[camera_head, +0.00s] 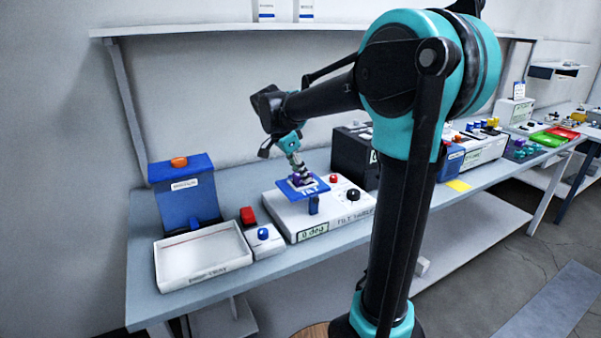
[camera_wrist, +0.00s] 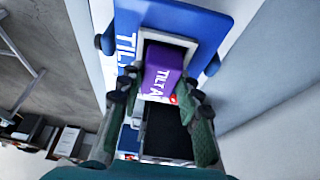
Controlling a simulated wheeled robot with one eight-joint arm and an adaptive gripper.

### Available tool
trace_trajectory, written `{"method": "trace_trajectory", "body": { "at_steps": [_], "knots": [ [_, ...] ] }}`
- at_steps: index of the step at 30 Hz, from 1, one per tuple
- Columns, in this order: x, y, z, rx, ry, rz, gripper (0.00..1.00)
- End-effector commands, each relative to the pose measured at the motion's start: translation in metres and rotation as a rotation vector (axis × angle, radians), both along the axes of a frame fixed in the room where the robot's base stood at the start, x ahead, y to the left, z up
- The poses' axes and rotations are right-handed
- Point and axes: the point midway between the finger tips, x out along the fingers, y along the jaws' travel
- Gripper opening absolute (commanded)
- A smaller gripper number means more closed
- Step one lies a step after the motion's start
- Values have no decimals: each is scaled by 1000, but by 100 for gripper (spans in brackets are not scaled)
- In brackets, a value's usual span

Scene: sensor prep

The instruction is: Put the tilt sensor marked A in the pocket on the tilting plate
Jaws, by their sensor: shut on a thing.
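The purple tilt sensor (camera_wrist: 162,62), with TILT A in white letters, is held between the fingers of my gripper (camera_wrist: 157,90). In the wrist view it overlaps the white-rimmed pocket (camera_wrist: 148,38) on the blue tilting plate (camera_wrist: 205,24). I cannot tell whether it is inside the pocket or just above it. In the head view my gripper (camera_head: 295,162) points down at the blue plate (camera_head: 317,191), with a bit of purple (camera_head: 301,181) under it. The plate looks about level on the white tilt table (camera_head: 285,215), whose display (camera_head: 313,232) reads 0 deg.
A white tray (camera_head: 204,257) and a blue bin (camera_head: 187,199) with an orange knob stand at the left. A small box with a blue button (camera_head: 263,233) stands beside the tilt table. A black box (camera_head: 352,157) stands behind it. A shelf (camera_head: 220,30) runs above.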

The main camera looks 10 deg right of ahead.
Motion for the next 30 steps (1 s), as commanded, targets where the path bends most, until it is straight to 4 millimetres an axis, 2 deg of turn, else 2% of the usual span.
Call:
{"method": "trace_trajectory", "body": {
  "at_steps": [11, 12, 17, 23, 27, 30],
  "knots": [
    [0, 0, -2, 0, 0, 0, 2],
    [0, 0, -3, 0, 0, 0, 36],
    [0, 0, -2, 0, 0, 0, 56],
    [0, 0, -2, 0, 0, 0, 58],
    [0, 0, -2, 0, 0, 0, 68],
    [0, 0, -2, 0, 0, 0, 68]
  ]
}}
